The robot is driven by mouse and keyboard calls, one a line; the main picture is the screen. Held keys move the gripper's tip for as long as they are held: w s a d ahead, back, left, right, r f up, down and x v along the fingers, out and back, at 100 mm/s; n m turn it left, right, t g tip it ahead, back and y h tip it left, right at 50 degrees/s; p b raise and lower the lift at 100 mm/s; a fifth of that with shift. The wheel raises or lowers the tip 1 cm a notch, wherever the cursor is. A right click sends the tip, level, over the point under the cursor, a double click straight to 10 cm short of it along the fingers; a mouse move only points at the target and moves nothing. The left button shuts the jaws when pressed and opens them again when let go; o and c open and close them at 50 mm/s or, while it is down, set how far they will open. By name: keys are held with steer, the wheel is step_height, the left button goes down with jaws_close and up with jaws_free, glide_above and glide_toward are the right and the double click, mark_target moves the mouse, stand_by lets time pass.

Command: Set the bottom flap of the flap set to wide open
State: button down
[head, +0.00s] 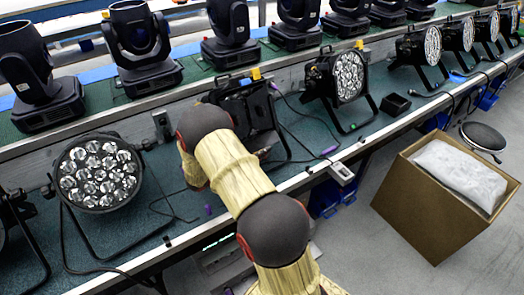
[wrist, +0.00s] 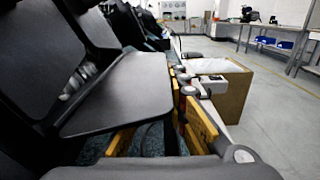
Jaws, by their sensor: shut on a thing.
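The flap set (head: 258,112) is a group of dark panels on a par can at the middle of the bench in the head view. My arm covers its lower left part there, so my gripper is hidden in that view. In the wrist view, a broad dark panel, which looks like the bottom flap (wrist: 125,95), slants across the left half. Another dark panel stands behind it on the left. My gripper (wrist: 158,122) shows yellow finger parts on both sides of the flap's near edge and is shut on it. The exact contact is hard to see.
A par can with a bare lens face (head: 100,175) stands left of my arm, another (head: 345,80) to the right. Moving heads line the back shelf. Cables lie on the bench. An open cardboard box (head: 420,215) stands on the floor at right, near a round stool (head: 484,137).

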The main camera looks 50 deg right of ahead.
steer(key=shift+w+r+n+p, duration=0.15)
steer(key=shift+r+n+p, duration=0.25)
steer(key=shift+p, duration=0.8)
steer(key=shift+f, duration=0.1)
steer(key=c, duration=2)
jaws_free()
steer(key=shift+f, duration=0.1)
steer(key=shift+c, duration=0.2)
steer(key=shift+o, duration=1)
steer(key=v, duration=1.2)
